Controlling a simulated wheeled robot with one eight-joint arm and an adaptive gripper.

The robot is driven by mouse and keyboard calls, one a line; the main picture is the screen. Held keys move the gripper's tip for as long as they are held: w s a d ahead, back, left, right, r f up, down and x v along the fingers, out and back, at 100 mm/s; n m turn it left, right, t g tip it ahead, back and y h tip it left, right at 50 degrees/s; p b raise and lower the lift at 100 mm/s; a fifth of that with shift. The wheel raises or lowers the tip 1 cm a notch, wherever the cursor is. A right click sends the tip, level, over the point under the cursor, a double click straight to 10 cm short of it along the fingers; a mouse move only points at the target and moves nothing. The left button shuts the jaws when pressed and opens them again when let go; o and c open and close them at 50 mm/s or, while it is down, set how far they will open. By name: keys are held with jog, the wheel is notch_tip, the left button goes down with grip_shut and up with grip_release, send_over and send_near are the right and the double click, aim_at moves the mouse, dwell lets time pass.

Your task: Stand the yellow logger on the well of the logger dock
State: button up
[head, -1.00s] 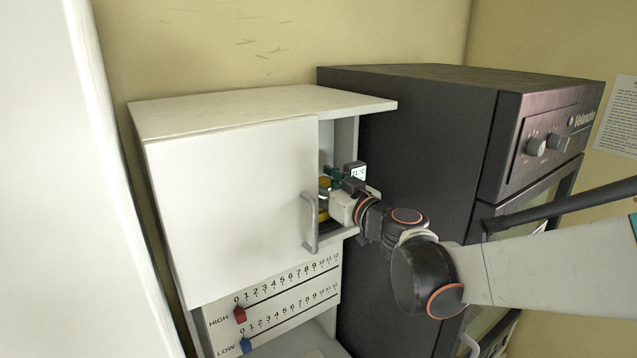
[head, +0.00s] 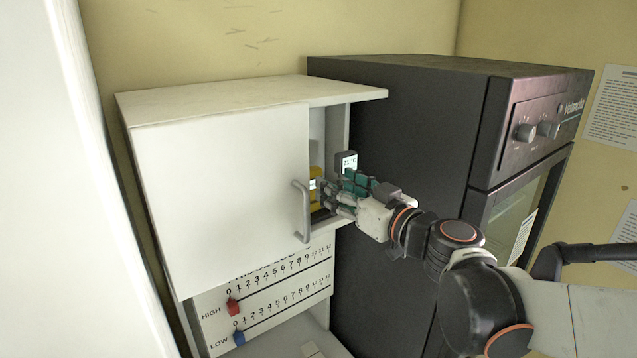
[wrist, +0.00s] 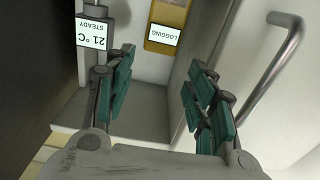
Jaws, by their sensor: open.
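The yellow logger (head: 316,188) stands inside the white cabinet's narrow opening, partly hidden by the door edge and my fingers. In the wrist view the logger (wrist: 155,44) is at the top centre, with a lit label reading LOGGING. My gripper (head: 338,196) is at the opening, its teal-padded fingers spread. In the wrist view my gripper (wrist: 160,62) is open and empty, with a gap between it and the logger. The logger's base lies out of the wrist view, and I cannot make out the dock or its well.
A dark display (head: 346,161) reading 21 °C and STEADY stands beside the logger. The white sliding door (head: 220,190) with its grey handle (head: 303,210) is close to my fingers. The dark oven-like cabinet (head: 400,170) bounds the right side.

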jog(key=s+d+f+m+g+h, duration=0.1)
jog(key=s+d+f+g+h, duration=0.15)
jog(key=s+f, duration=0.35)
jog(key=s+d+f+m+g+h, duration=0.1)
jog(key=s+f+g+h, duration=0.2)
jog(key=s, duration=0.5)
jog(key=s+d+f+m+g+h, duration=0.2)
jog(key=s+d+f+m+h, duration=0.2)
jog(key=s+d+f, duration=0.3)
jog(key=s+d, duration=0.1)
jog(key=d, duration=0.2)
jog(key=shift+s+d+m, duration=0.15)
jog(key=shift+s+m, duration=0.15)
jog(key=shift+m, duration=0.1)
jog(key=shift+f+h, duration=0.2)
jog(key=shift+h, duration=0.05)
notch_tip(320, 180, down, 32)
jog(key=b, duration=3.2)
